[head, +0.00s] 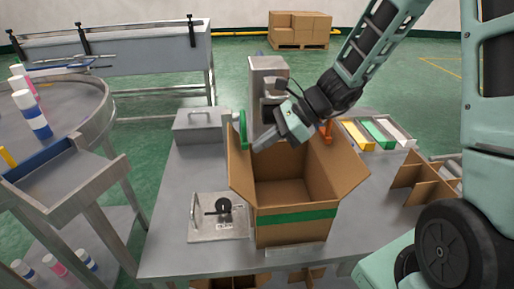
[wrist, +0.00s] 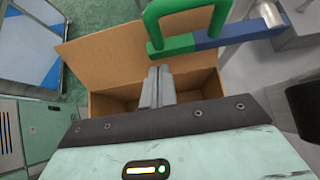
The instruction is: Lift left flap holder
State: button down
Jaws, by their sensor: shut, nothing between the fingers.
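The left flap holder, with a green loop handle (head: 243,130), is at the left flap of the open cardboard box (head: 296,228). In the wrist view its green loop (wrist: 183,43) stands on a green and blue bar, just beyond my fingertips. My gripper (head: 262,147) is above the back left of the box, close to the green holder. In the wrist view my gripper (wrist: 157,72) is shut and empty, with its fingers over the box opening. I cannot tell whether it touches the holder.
An orange holder (head: 326,132) is at the right flap. A metal column (head: 266,85) stands behind the box. A plate with a black knob (head: 223,207) lies left of the box. Coloured trays (head: 376,133) and cardboard dividers (head: 416,177) are to the right.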

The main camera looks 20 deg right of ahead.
jog(key=shift+x, duration=0.95)
jog(key=shift+r, duration=0.1)
notch_tip(320, 180, up, 9)
jog(key=w+m+g+y+p, duration=0.2)
jog(key=m+g+p, duration=0.25)
jog(key=p, duration=1.55)
jog(key=w+d+r+m+g+y+p, duration=0.1)
jog(key=w+d+r, duration=0.1)
jog(key=w, duration=0.3)
jog(key=w+d+r+m+g+y+p, duration=0.1)
jog(key=w+d+r+g, duration=0.1)
jog(key=w, duration=0.3)
jog(key=shift+w+r, duration=0.25)
jog(key=shift+r, duration=0.1)
jog(key=shift+d, duration=0.1)
